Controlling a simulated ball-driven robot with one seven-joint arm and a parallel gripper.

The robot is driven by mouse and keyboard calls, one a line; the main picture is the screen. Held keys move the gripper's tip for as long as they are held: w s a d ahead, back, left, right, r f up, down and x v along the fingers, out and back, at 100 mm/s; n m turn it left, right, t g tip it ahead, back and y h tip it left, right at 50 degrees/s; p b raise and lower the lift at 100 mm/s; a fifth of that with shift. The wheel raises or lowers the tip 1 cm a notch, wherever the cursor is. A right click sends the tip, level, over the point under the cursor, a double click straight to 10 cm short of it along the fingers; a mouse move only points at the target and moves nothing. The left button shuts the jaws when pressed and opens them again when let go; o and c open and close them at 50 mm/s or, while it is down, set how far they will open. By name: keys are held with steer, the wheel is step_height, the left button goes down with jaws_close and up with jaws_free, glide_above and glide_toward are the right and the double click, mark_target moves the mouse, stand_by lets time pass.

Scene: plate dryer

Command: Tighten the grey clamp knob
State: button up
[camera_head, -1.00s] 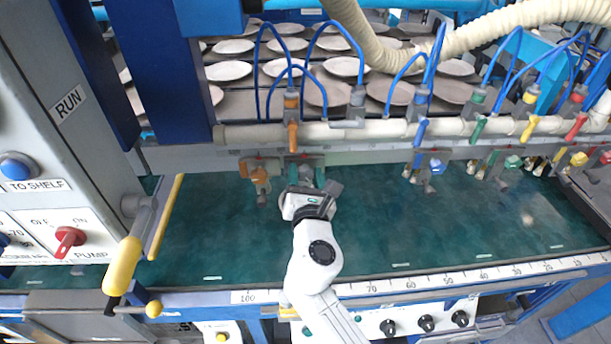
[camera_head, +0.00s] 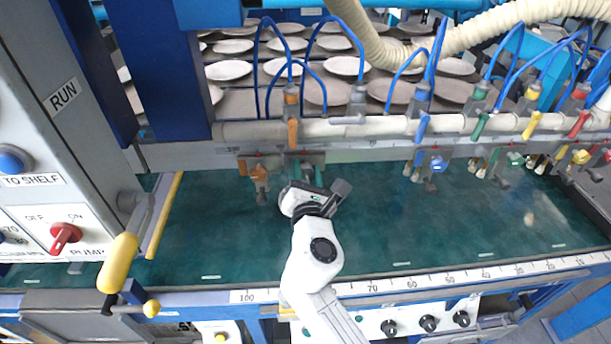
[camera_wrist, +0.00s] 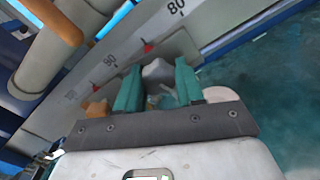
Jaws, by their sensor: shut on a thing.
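In the wrist view the grey clamp knob (camera_wrist: 157,76) sits between the two teal fingers of my gripper (camera_wrist: 158,68), below the marked rail. The fingers are shut on its sides. In the head view my gripper (camera_head: 305,168) reaches to the front of the rail, just right of the orange clamp (camera_head: 259,177). The grey knob is mostly hidden there by my fingers and wrist.
The orange clamp's edge (camera_wrist: 96,109) is close to the left finger in the wrist view. Blue (camera_head: 437,165), green (camera_head: 515,159) and yellow (camera_head: 580,157) clamps line the rail to the right. A yellow-handled lever (camera_head: 123,262) stands at left.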

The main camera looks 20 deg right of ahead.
steer(key=m+b, duration=0.1)
steer(key=m, duration=0.1)
steer(key=m+b, duration=0.2)
steer(key=m, duration=0.1)
steer(key=shift+a+f+m, duration=0.1)
steer(key=shift+f+m, duration=0.15)
steer(key=shift+m, duration=0.05)
steer(key=m+b, duration=0.3)
steer(key=m, duration=0.2)
steer(key=shift+b, duration=0.35)
steer(key=m+b, duration=0.3)
steer(key=m, duration=0.2)
steer(key=shift+m+b, duration=0.4)
steer(key=m+b, duration=0.2)
steer(key=m, duration=0.1)
steer(key=m+b, duration=0.1)
steer(key=m, duration=0.1)
steer(key=shift+r, duration=0.25)
steer(key=shift+m, duration=0.3)
steer(key=shift+r, duration=0.1)
steer(key=o, duration=1)
steer(key=shift+o, duration=0.2)
steer(key=b+v, duration=0.1)
steer(key=v, duration=0.9)
steer(key=shift+s, duration=0.4)
